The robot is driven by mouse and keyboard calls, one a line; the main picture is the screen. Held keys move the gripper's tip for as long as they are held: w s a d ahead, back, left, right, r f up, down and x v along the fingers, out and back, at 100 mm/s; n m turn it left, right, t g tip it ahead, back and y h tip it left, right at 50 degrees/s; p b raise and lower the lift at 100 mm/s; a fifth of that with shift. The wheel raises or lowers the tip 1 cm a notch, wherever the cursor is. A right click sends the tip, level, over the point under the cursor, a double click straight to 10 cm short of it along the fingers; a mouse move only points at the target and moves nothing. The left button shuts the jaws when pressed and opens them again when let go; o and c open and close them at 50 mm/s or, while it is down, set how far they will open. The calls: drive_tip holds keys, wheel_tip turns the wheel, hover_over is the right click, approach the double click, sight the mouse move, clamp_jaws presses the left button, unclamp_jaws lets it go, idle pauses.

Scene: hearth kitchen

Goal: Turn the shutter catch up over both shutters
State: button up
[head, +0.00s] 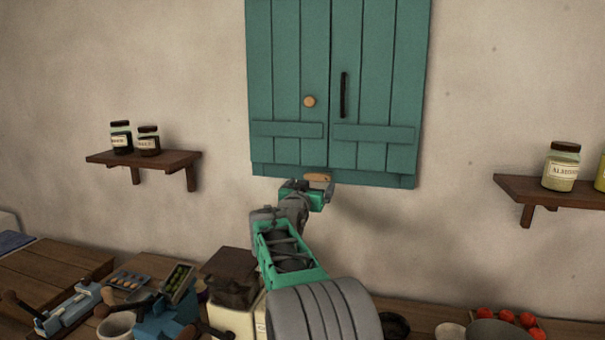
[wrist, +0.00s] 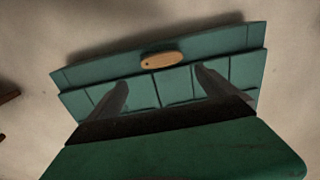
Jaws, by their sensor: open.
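The two teal shutters (head: 290,72) stand closed side by side on the wall, and they also show in the wrist view (wrist: 188,87). The left one has a round wooden knob (head: 309,101), the right one a dark vertical handle (head: 344,95). The shutter catch (head: 318,177) is a small light-wood bar at their bottom edge. It lies flat, along the lower frame board, and shows whole in the wrist view (wrist: 162,60). My gripper (head: 322,194) is just below the catch. In the wrist view its open fingers (wrist: 160,82) point toward the shutters, with the catch ahead between them, apart from both.
A wooden shelf with jars (head: 143,159) is on the wall at left, another (head: 545,192) at right. The counter below holds a blue device (head: 165,318), a brown-topped canister (head: 230,280), and a bowl near red tomatoes (head: 505,316). The wall around the shutters is clear.

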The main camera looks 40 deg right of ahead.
sight(317, 175)
drive_tip(key=p+x, duration=0.3)
drive_tip(key=x, duration=0.5)
drive_tip(key=shift+w+r+p, duration=0.15)
drive_tip(key=shift+w+p, duration=0.15)
drive_tip(key=shift+p, duration=0.1)
drive_tip(key=shift+c, duration=0.4)
drive_tip(key=c, duration=2)
